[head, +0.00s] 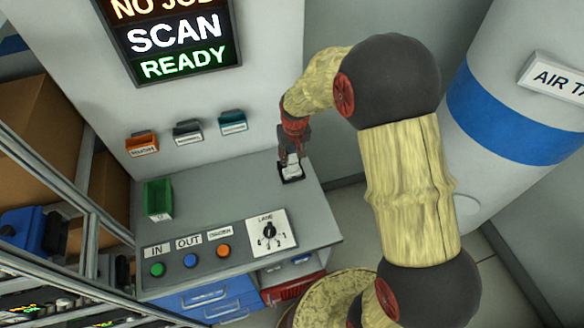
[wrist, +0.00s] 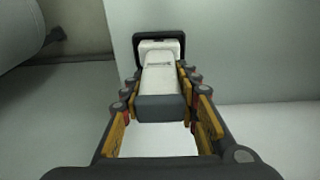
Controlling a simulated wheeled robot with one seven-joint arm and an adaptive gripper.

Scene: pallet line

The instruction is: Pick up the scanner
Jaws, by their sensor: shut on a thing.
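The scanner (wrist: 160,82) is a white and dark grey handheld piece. In the wrist view it lies between the two fingers of my gripper (wrist: 160,104), which are shut on its body. In the head view the scanner (head: 292,170) shows as a small white piece at the back right of the grey desk, at a black holder (head: 291,178). My gripper (head: 291,160) comes down on it from above. I cannot tell whether the scanner is clear of the holder. The fingers hide part of the scanner in the head view.
The desk (head: 225,190) carries a green bin (head: 158,198), several push buttons and a lane dial (head: 268,232). Small bins hang on the wall behind. A white and blue air tank (head: 510,110) stands at the right, and a metal rack (head: 50,185) at the left.

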